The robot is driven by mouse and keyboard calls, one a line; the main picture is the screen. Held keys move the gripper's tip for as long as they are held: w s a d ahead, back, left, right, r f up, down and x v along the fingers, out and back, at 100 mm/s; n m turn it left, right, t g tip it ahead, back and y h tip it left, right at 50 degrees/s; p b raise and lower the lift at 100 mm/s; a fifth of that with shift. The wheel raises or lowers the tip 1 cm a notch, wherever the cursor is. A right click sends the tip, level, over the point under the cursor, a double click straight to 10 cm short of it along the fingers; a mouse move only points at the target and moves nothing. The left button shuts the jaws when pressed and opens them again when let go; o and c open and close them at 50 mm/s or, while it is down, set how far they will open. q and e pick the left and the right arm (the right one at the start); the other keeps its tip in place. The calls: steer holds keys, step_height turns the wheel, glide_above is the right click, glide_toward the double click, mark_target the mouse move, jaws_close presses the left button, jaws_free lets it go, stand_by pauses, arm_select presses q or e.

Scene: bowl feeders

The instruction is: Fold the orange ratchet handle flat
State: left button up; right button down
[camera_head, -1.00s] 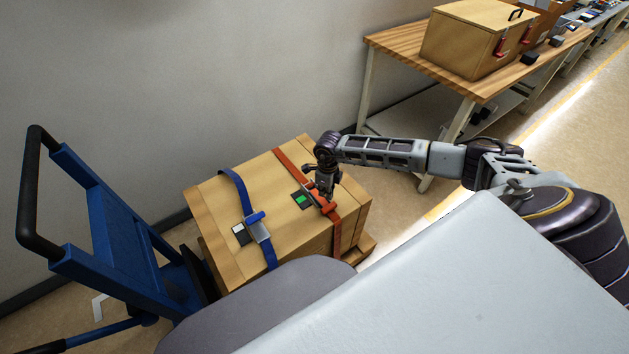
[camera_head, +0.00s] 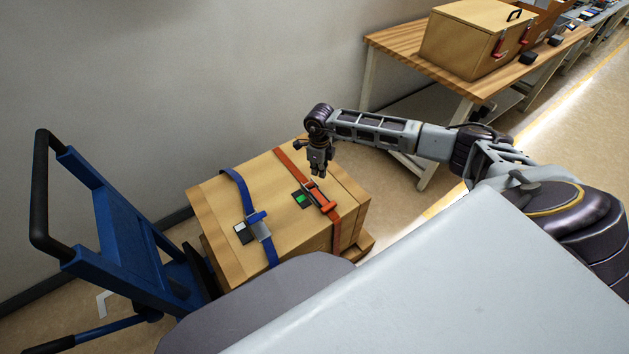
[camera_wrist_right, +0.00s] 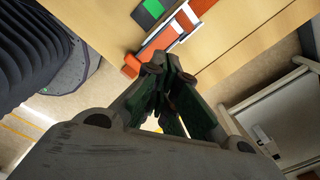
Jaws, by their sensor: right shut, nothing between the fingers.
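The orange ratchet handle (camera_head: 327,206) lies low along the orange strap (camera_head: 291,164) on top of the wooden crate (camera_head: 268,185). It looks flat against its metal ratchet frame. A small dark plate with a green patch (camera_head: 300,199) sits beside it. The handle also shows in the right wrist view (camera_wrist_right: 164,38), close beyond the fingertips. My right gripper (camera_head: 318,174) is shut and empty, above the crate and apart from the handle. In the right wrist view its fingertips (camera_wrist_right: 160,72) meet. My left gripper is not in view.
A blue strap (camera_head: 240,190) with a blue-handled ratchet (camera_head: 257,227) crosses the same crate to the left. A blue hand truck (camera_head: 113,225) stands at the left. A wooden bench (camera_head: 455,83) with a wooden box (camera_head: 466,45) stands at the back right.

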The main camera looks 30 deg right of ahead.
stand_by(0.5)
step_height(320, 180, up, 5)
steer(key=p, duration=0.3)
steer(key=shift+r, duration=0.1)
steer(key=shift+a, duration=0.1)
stand_by(0.7)
